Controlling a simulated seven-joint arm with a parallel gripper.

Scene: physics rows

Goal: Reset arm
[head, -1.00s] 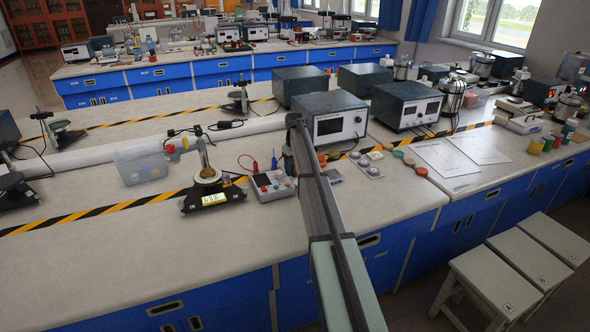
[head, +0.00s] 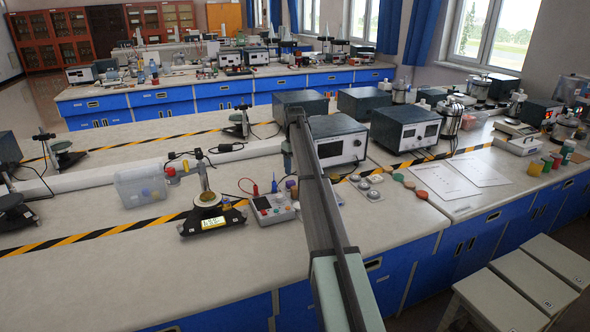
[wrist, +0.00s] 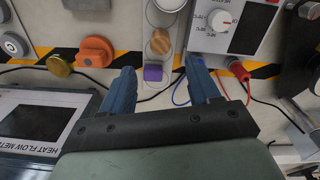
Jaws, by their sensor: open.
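My arm (head: 338,230) runs from the bottom of the head view up over the bench to the grey instruments. The fingertips are hidden in that view. In the wrist view my gripper (wrist: 160,66) is open, with two blue fingers well apart and nothing between them. Below and beyond the fingers are a small purple block (wrist: 153,73) and an orange-topped piece (wrist: 160,41). A red plug (wrist: 239,72) with wires lies just right of the right finger. Whether the fingers touch anything cannot be told.
A balance (head: 212,221) with a round dish, a clear plastic bin (head: 140,187) and a small meter box (head: 272,208) stand left of my arm. Grey instruments (head: 404,128) stand behind and right. Papers (head: 446,181) lie at right; stools (head: 520,285) are in front. The front left bench is clear.

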